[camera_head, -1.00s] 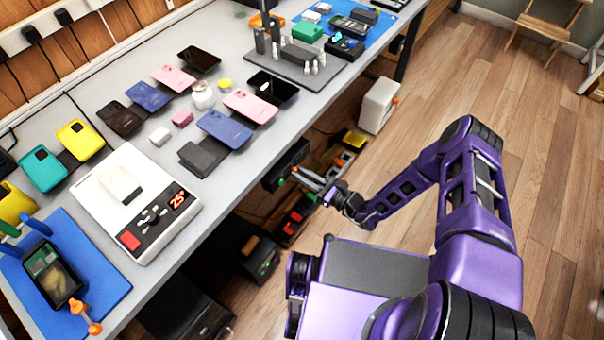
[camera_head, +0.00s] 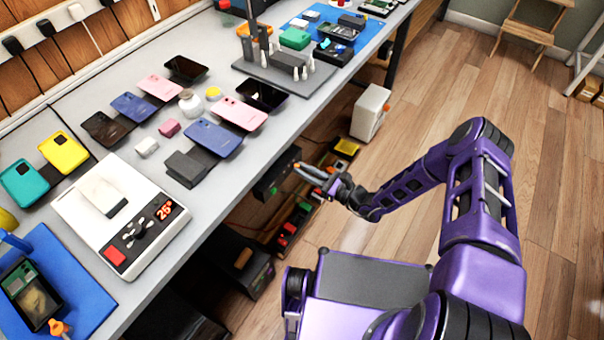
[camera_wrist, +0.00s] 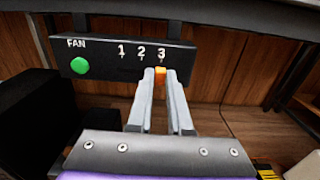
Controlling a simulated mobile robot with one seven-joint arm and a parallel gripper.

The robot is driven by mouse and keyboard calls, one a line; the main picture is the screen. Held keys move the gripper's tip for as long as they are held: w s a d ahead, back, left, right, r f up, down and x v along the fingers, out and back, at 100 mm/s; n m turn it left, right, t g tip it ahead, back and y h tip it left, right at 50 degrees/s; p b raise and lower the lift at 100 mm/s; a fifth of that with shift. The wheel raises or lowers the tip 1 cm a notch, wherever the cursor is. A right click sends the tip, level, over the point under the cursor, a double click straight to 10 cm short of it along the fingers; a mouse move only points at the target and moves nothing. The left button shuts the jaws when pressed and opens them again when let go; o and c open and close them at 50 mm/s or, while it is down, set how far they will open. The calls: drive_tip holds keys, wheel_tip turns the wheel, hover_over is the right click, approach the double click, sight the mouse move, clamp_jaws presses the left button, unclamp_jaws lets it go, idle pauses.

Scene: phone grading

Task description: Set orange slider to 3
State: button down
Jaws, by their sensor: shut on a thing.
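The orange slider (camera_wrist: 160,71) shows in the wrist view between my fingertips, just below the printed 3. It sits on the front of a black fan control box (camera_wrist: 105,60) with the numbers 1, 2 and 3. My gripper (camera_wrist: 161,74) is shut on the slider, and the fingers hide its sides. In the head view the control box (camera_head: 268,184) hangs under the table's front edge, and my gripper (camera_head: 300,168) reaches its far end.
A green button (camera_wrist: 79,65) is at the left of the box. Black boxes stand below.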

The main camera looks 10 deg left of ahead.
drive_tip(key=c, duration=0.8)
unclamp_jaws()
drive_tip(key=shift+w+d, duration=0.15)
drive_tip(key=shift+w, duration=0.1)
drive_tip(key=shift+c, duration=0.2)
drive_tip(key=shift+d, duration=0.1)
drive_tip(key=v, duration=1.7)
drive_tip(key=shift+p, duration=0.35)
drive_tip(key=shift+s+d, duration=0.1)
